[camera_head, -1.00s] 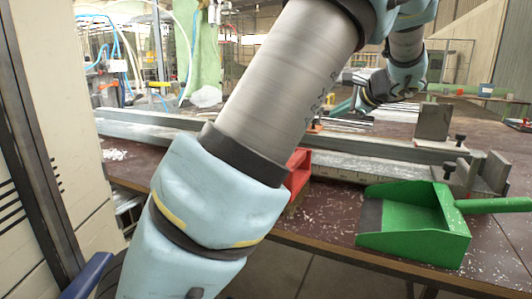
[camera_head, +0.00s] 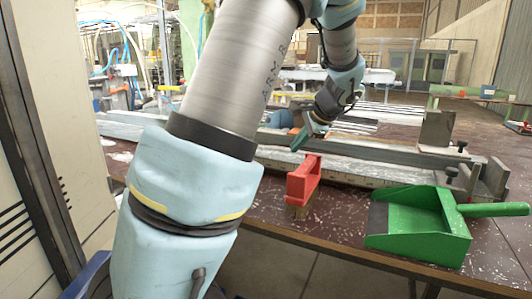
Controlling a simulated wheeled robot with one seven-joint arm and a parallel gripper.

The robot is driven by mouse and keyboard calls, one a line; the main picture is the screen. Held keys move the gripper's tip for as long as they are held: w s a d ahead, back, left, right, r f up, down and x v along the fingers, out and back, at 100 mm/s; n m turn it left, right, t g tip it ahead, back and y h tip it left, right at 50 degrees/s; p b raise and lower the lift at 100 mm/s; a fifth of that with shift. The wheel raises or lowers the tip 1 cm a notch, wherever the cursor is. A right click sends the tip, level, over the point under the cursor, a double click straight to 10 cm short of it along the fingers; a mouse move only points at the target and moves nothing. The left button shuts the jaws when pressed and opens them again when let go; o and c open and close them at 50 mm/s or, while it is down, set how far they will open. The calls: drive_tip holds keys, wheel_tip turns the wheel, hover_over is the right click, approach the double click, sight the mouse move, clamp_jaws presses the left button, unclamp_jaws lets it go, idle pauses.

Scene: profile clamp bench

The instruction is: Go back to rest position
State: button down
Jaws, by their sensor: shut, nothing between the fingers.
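My arm crosses the left and middle of the head view and reaches up over the bench. My gripper (camera_head: 304,138) is at the end of the dark wrist, pointing down and left, above the metal profiles. It is small in the view; its fingers look shut, with nothing seen in them. It is apart from the red-handled brush (camera_head: 303,181), which stands on the bench below it near the front edge. The green dustpan (camera_head: 417,226) lies on the bench at the right, its handle pointing right.
Long grey metal profiles (camera_head: 360,172) run across the brown bench (camera_head: 330,222), with upright plates and clamp knobs at the right. White shavings are scattered around the brush and dustpan. A beige cabinet (camera_head: 50,130) stands close at the left.

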drive_tip(key=s+a+f+n+g+h+p, duration=0.1)
drive_tip(key=s+a+n+g+h+p, duration=0.1)
drive_tip(key=s+a+n, duration=0.4)
drive_tip(key=s+a+f+n+g+h+p, duration=0.1)
drive_tip(key=s+a+n+p, duration=0.4)
drive_tip(key=s, duration=0.9)
drive_tip(key=a+n+g+h, duration=0.1)
drive_tip(key=a+n, duration=0.1)
drive_tip(key=a, duration=0.2)
drive_tip(key=shift+s+a+f+n+g+h, duration=0.25)
drive_tip(key=shift+s+n+g+h, duration=0.05)
drive_tip(key=shift+s+g+h, duration=0.1)
